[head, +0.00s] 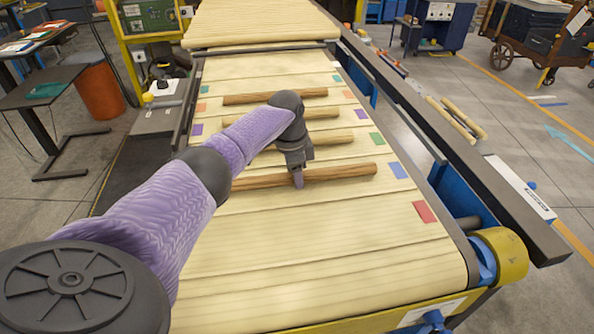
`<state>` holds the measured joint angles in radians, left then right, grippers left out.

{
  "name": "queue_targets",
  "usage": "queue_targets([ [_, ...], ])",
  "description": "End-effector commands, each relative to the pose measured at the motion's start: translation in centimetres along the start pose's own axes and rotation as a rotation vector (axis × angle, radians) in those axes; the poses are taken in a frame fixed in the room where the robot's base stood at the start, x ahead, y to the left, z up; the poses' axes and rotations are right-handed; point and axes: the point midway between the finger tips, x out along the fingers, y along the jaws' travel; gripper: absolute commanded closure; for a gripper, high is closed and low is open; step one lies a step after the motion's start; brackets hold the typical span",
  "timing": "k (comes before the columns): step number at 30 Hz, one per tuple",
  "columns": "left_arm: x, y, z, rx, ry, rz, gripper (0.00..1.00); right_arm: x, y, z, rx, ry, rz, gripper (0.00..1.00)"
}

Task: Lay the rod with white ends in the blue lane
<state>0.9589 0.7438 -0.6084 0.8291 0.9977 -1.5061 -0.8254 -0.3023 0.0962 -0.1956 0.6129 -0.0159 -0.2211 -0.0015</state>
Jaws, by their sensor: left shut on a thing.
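A wooden conveyor belt (330,235) carries rods lying crosswise. My left gripper (298,181) points down and is shut on the nearest rod (345,172), a brown one, around its middle. This rod's right end is beside the blue marker (397,170) of the blue lane. I cannot tell whether it rests on the belt or hangs just above it. Its left end is partly behind my arm, and I cannot make out white on its ends. Behind it lie a paler rod (335,138), another rod (322,113) partly hidden by my arm, and a brown rod (240,99). My right gripper is not in view.
Other lane markers are red (425,211), green (376,139) and purple (361,114), with orange and teal farther back. The belt's near part is bare. A dark rail (500,200) runs along the right. Two loose rods (450,117) lie beyond it.

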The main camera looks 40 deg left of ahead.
Motion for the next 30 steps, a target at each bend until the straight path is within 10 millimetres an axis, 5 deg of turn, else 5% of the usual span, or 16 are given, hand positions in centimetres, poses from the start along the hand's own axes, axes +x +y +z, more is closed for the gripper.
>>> queue_targets([
  [5, 0.2, 0.0, 0.0, -0.001, 0.001, 0.0, 1.0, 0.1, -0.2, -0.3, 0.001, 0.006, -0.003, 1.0],
  [6, 0.2, 0.0, 0.0, -0.001, 0.001, 0.0, 0.54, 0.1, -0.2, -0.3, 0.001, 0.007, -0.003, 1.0],
  [11, 0.1, 0.0, 0.0, -0.001, 0.001, 0.0, 0.21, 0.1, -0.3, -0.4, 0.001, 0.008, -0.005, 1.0],
  [20, -0.2, 0.0, 0.0, 0.0, 0.0, -0.001, 0.21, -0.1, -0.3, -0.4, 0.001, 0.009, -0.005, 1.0],
  [30, -8.9, -0.1, -0.1, 0.0, 0.003, -0.004, 0.21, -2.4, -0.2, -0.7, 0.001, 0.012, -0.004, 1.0],
])
